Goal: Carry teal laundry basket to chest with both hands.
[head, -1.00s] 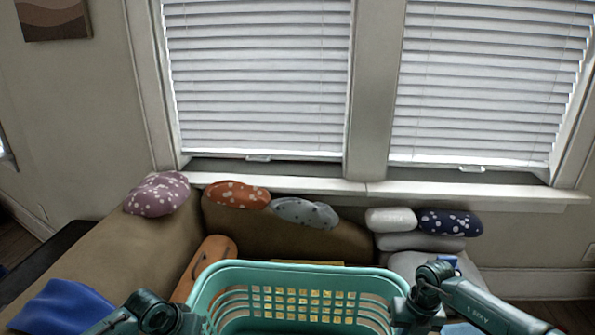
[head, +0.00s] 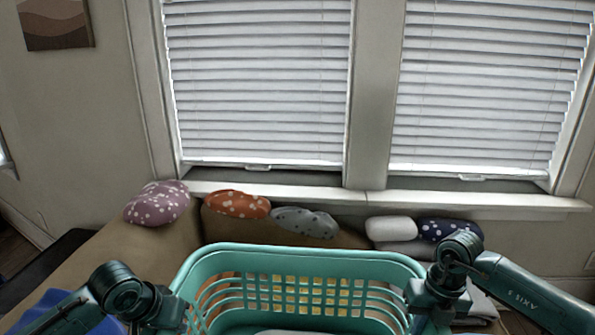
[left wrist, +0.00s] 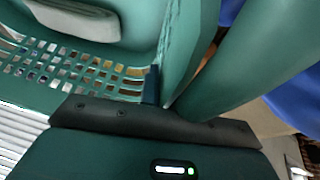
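The teal laundry basket (head: 300,262) is held upright in front of my chest in the head view, its lower part cut off by the frame. My left gripper (head: 185,308) is at its left side and my right gripper (head: 415,298) at its right side. In the left wrist view a dark finger (left wrist: 152,85) lies against the inside of the basket wall (left wrist: 188,50), and the gripper appears closed on that wall. The right fingertips are mostly hidden, but that gripper sits against the basket's right rim and moves with it. A pale item (left wrist: 75,18) lies inside the basket.
A brown sofa (head: 140,245) stands ahead, with purple (head: 157,203), orange (head: 236,204) and grey (head: 305,222) spotted cushions. White (head: 391,228) and navy (head: 450,229) cushions are at right. A windowsill (head: 480,199) runs behind. Blue cloth (head: 50,305) lies lower left.

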